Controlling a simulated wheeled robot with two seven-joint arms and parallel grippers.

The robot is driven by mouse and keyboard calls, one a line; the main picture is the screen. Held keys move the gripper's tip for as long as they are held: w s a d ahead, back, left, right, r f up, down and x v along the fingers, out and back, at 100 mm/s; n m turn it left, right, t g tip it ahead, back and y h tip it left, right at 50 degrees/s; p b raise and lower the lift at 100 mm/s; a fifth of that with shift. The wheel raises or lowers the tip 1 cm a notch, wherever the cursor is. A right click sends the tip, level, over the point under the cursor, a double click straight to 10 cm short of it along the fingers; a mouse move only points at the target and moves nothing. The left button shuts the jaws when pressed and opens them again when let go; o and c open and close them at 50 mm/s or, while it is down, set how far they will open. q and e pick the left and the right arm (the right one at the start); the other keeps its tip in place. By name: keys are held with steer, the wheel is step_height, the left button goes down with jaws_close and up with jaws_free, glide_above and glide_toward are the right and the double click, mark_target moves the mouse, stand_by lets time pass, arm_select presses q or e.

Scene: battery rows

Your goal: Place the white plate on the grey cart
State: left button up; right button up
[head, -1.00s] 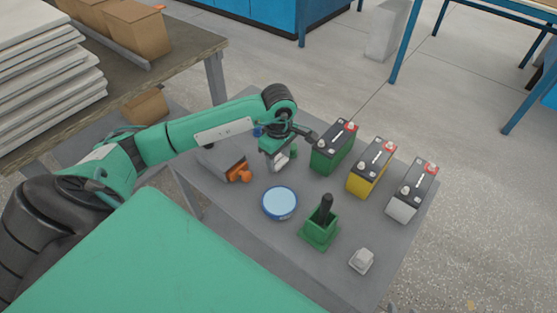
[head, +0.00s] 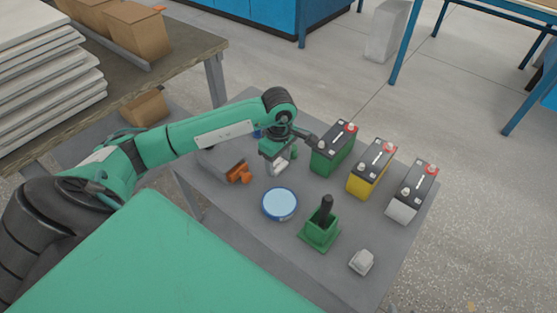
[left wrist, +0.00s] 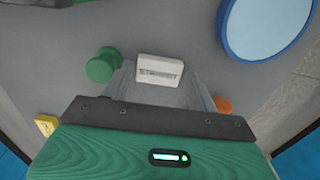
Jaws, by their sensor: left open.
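A small white plate-like piece (left wrist: 160,70) with a slotted face lies on the grey surface in the left wrist view. It shows between the fingertips of my left gripper (left wrist: 166,88). The gripper is open around or just above it; I cannot tell whether a finger touches it. In the head view my left gripper (head: 279,164) points down over the grey cart top (head: 240,205), near its far side, and largely hides the piece. Stacked pale slabs (head: 45,75) lie on a separate table at the left. My right gripper is not in view.
Green (head: 331,152), yellow (head: 371,170) and grey (head: 405,200) batteries stand in a row right of the gripper. A blue-rimmed round tin (head: 280,204), a green holder (head: 320,233), a pale block (head: 361,261) and an orange-handled tool (head: 240,174) surround bare grey top.

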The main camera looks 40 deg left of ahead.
mark_target(278, 165)
arm_select(q)
step_height(278, 165, up, 11)
steer(key=p, duration=0.1)
steer(key=shift+r, duration=0.2)
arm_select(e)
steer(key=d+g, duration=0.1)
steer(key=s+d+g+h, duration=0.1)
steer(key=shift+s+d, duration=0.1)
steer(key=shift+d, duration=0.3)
